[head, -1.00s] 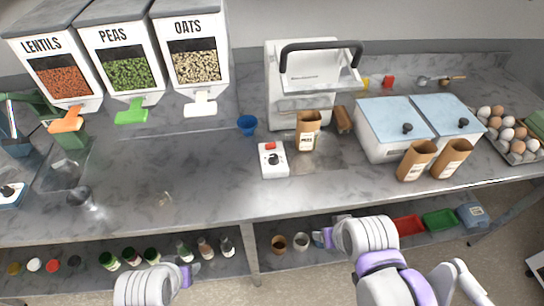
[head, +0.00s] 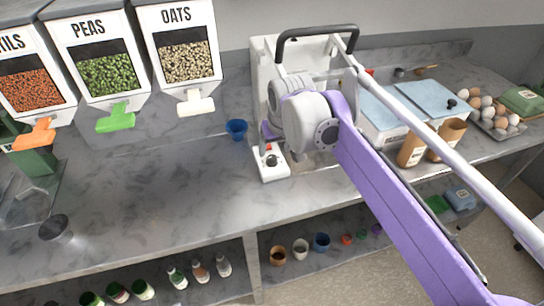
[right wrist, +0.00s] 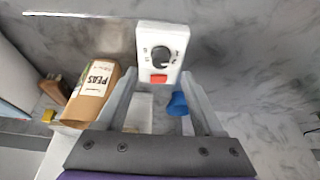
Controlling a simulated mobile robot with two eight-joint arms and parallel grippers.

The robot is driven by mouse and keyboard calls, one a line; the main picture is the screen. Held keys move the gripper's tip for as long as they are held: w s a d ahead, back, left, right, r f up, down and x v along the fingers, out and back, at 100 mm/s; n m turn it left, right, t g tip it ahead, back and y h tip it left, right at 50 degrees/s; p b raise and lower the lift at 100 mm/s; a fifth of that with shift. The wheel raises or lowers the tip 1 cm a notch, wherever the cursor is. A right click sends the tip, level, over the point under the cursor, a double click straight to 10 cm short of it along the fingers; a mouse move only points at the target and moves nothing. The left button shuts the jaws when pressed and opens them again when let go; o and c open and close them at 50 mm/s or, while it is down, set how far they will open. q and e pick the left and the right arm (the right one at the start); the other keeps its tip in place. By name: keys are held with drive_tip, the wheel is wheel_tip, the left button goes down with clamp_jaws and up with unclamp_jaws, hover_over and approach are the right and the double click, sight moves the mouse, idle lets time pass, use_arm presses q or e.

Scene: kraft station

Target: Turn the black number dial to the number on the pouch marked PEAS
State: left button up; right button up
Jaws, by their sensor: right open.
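The black number dial (head: 272,161) is on a white control box (head: 275,172) on the counter. It also shows in the right wrist view (right wrist: 160,54), with small marks around it too small to read and a red button (right wrist: 158,79) beside it. My right gripper (right wrist: 158,80) is open and empty; its fingers point towards the box, one to each side of it in the picture. In the head view my right arm hides its fingertips. The brown pouch marked PEAS (right wrist: 98,88) stands left of the fingers; its number is not readable. My left gripper is out of view.
A blue cup (head: 236,130) stands close to the box and shows by the right finger. A white machine with a black handle (head: 316,31) stands behind my right arm. Two brown pouches (head: 411,151) stand right.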

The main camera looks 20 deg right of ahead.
sight(272, 157)
drive_tip(key=x, duration=0.5)
drive_tip(key=shift+f, duration=0.15)
clamp_jaws()
